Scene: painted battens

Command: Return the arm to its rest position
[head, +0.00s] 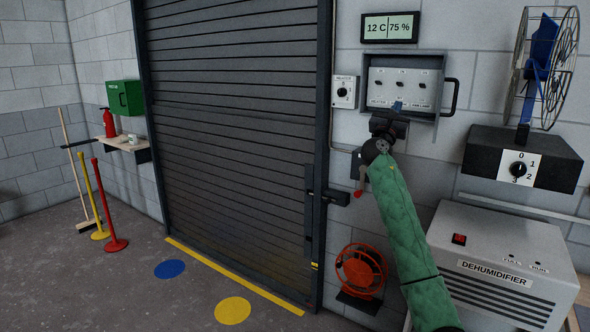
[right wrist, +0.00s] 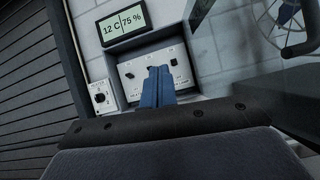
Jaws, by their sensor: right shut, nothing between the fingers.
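My right arm (head: 403,230), in a green quilted sleeve, reaches up from the bottom of the head view. My right gripper (head: 397,106) has blue fingers and is in front of the lower part of the open switch box (head: 446,72). In the right wrist view the blue fingers (right wrist: 158,72) are together and empty, in front of the box's switch panel (right wrist: 128,72). They hide part of the panel and its labels. I cannot tell whether they touch it. My left gripper is not in view.
A small dial box (head: 344,92) is left of the switch box, beside the dark roller shutter (head: 235,130). A display (head: 390,28) hangs above. A caged fan (head: 545,65) stands at right on a black dial unit (head: 480,150). A dehumidifier (head: 500,225) stands below, beside an orange reel (head: 360,270).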

